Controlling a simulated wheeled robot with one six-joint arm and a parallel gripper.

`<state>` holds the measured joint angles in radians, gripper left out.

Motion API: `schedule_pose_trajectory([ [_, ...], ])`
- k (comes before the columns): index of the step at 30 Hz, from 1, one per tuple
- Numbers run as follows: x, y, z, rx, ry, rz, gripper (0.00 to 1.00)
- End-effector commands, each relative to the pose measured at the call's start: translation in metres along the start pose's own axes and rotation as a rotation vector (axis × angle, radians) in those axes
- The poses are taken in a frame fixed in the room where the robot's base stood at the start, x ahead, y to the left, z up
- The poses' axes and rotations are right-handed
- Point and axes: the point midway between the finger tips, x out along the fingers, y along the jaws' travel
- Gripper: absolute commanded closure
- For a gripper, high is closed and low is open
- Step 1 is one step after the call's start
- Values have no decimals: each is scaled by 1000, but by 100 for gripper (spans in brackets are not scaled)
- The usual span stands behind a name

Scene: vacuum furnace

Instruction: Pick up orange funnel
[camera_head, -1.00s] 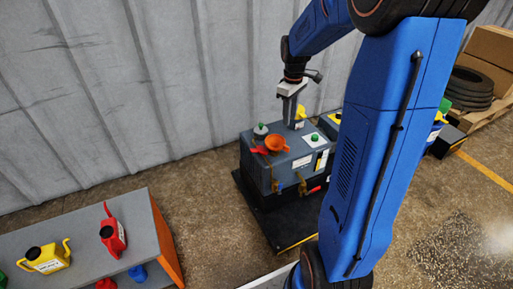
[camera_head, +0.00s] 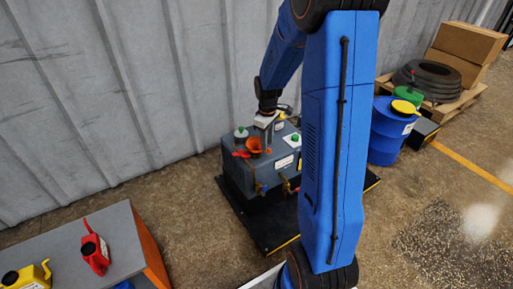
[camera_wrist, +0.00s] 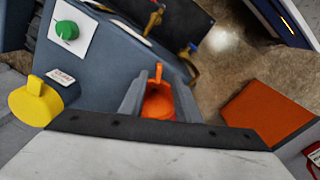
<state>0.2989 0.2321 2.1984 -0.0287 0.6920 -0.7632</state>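A green knob (camera_wrist: 66,30) and a yellow part (camera_wrist: 36,101) are near the gripper on the machine top. A grey bench (camera_head: 105,238) with a red can (camera_head: 95,254) stands front left. A blue barrel (camera_head: 388,134) stands right.

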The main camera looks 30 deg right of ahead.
Motion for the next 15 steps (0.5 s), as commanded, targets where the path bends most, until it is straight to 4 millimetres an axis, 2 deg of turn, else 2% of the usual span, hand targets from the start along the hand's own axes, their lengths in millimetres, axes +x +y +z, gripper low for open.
schedule_pose_trajectory([
  [9,40,2,-1,0,-3,-3,70],
  [15,50,3,-1,0,-1,-1,70],
])
